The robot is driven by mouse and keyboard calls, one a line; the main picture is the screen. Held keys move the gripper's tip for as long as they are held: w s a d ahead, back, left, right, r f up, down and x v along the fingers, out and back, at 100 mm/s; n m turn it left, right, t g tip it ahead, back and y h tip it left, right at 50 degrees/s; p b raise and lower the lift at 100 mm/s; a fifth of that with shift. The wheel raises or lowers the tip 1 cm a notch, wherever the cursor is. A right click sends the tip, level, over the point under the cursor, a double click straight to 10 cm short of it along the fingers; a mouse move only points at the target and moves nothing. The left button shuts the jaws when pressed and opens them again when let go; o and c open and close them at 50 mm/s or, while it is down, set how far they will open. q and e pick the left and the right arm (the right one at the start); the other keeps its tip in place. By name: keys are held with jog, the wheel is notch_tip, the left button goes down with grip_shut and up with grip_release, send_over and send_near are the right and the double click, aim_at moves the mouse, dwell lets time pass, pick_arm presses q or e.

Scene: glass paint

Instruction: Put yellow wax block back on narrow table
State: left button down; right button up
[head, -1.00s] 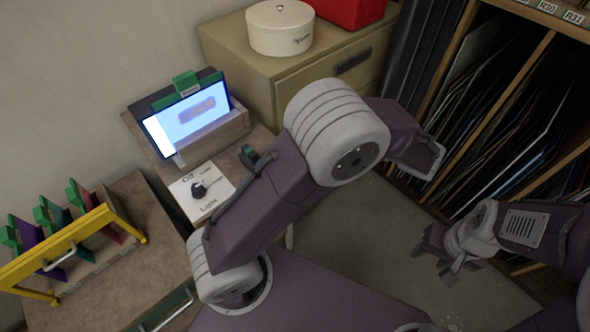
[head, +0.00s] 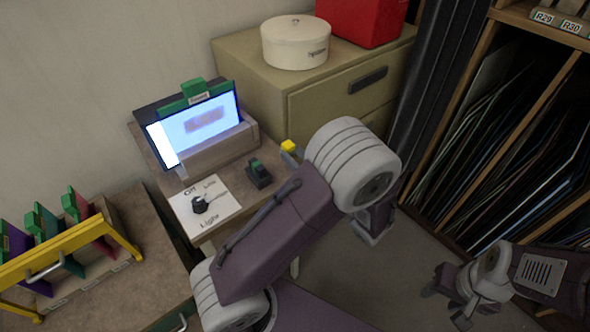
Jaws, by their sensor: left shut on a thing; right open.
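The small yellow wax block (head: 288,146) shows just left of my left arm's large pale joint, by the right edge of the narrow table (head: 230,217). My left gripper (head: 293,152) is mostly hidden behind that arm; only a small grey tip shows, against the block. It is shut on the block. I cannot tell how high the block is above the table top. My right gripper (head: 447,304) is open and empty, low over the floor at the right.
A lit screen (head: 198,124), a light switch plate (head: 222,205) and a black-and-green item (head: 258,174) occupy the narrow table. A drawer cabinet (head: 310,108) with a round white box (head: 296,41) stands behind. A yellow rack (head: 70,247) is left, a rack of sheets (head: 500,150) right.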

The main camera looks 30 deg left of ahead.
pick_arm(q)
notch_tip(320, 180, down, 4)
jog(key=shift+r+b, duration=0.1)
jog(key=shift+b, duration=0.65)
jog(key=shift+f, duration=0.2)
jog(key=c, duration=1.2)
grip_release()
jog(key=shift+f, duration=0.1)
